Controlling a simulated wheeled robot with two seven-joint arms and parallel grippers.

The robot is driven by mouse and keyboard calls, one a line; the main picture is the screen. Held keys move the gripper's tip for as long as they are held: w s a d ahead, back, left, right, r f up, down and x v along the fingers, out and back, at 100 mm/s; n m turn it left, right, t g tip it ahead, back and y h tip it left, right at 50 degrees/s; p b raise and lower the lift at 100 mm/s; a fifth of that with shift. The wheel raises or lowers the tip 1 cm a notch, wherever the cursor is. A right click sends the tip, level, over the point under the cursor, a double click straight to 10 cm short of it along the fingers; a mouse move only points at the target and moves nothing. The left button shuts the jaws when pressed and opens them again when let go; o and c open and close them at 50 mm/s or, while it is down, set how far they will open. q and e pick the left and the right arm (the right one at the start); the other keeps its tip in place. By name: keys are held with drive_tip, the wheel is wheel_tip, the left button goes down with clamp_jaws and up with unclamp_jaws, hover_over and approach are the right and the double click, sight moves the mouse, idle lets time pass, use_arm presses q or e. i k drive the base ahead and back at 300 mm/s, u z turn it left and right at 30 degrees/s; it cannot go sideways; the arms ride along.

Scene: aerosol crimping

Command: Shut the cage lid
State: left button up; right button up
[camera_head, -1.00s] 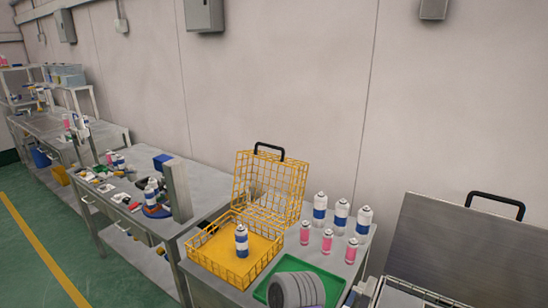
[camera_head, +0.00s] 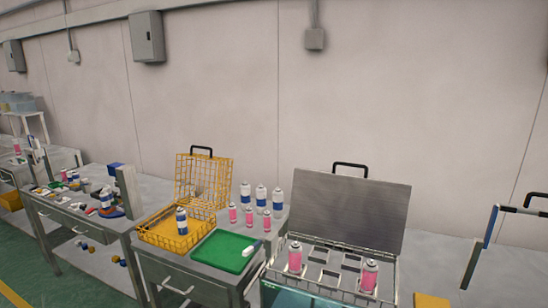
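The yellow wire cage (camera_head: 150,240) stands on a grey workbench left of centre. Its lid (camera_head: 203,180) is open and stands upright at the back, with a black handle (camera_head: 201,150) on top. One blue-and-white can (camera_head: 181,221) stands inside the cage. Neither of my grippers shows in this view, so I cannot see whether they are open or shut.
A green tray (camera_head: 220,252) lies right of the cage, with several blue-and-white and pink cans behind it. Further right stands a metal case (camera_head: 350,212) with its lid up and pink cans inside. A cluttered bench (camera_head: 75,222) is at left.

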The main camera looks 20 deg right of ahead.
sight(211, 158)
drive_tip(key=u, duration=1.05)
drive_tip(key=i, duration=1.2)
